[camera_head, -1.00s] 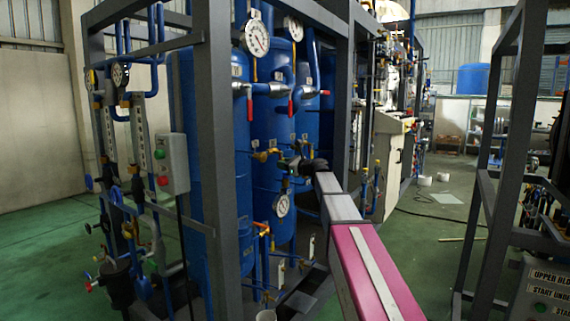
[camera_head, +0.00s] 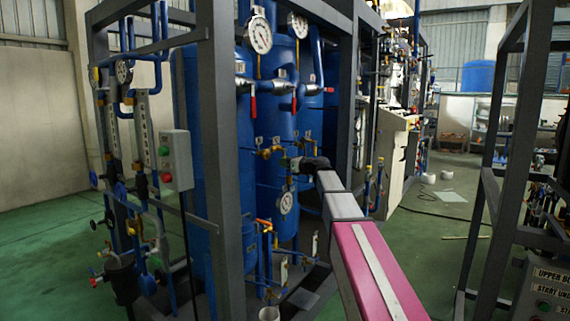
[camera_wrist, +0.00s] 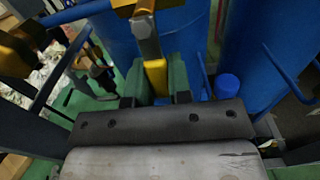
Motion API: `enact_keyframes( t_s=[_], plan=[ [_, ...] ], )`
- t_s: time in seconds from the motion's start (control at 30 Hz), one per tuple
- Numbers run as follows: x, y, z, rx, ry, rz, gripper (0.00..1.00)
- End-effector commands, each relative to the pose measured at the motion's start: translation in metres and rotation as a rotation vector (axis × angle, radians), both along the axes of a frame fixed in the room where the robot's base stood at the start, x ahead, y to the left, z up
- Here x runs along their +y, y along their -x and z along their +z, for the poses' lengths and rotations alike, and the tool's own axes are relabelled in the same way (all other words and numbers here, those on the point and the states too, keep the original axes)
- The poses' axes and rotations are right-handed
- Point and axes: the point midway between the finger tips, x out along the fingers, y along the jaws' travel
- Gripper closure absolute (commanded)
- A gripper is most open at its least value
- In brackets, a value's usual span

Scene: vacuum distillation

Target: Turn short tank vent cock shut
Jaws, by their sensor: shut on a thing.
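The vent cock's yellow handle (camera_wrist: 155,76) shows in the wrist view, below a metal fitting (camera_wrist: 145,25) on a blue pipe. My gripper (camera_wrist: 157,84) is shut on this handle, with one dark green finger on each side. In the head view, my gripper (camera_head: 287,163) is at the front of the blue tanks (camera_head: 268,190), above a round gauge (camera_head: 286,203). The handle is too small to make out there.
A dark steel frame post (camera_head: 222,130) stands left of my arm. Gauges (camera_head: 259,35) and pipes with red-handled valves (camera_head: 253,105) sit above. Another frame (camera_head: 500,120) stands at right, with green floor (camera_head: 430,240) between.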

Motion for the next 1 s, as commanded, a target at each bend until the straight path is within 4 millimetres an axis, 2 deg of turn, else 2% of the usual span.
enact_keyframes(
  t_s=[0.03, 0.07, 0.13, 0.43, 0.57, 1.0],
  plan=[
    [0.0, 0.001, -0.001, 0.006, -0.006, 0.003, 1.0],
    [0.001, 0.001, 0.0, 0.006, -0.006, 0.003, 0.78],
    [0.001, 0.001, 0.0, 0.006, -0.006, 0.003, 0.55],
    [0.0, 0.001, 0.0, 0.003, -0.004, 0.002, 0.55],
    [-0.008, 0.008, 0.0, 0.003, -0.003, 0.0, 0.55],
    [-0.068, 0.056, -0.001, 0.004, -0.004, 0.001, 0.55]
  ],
)
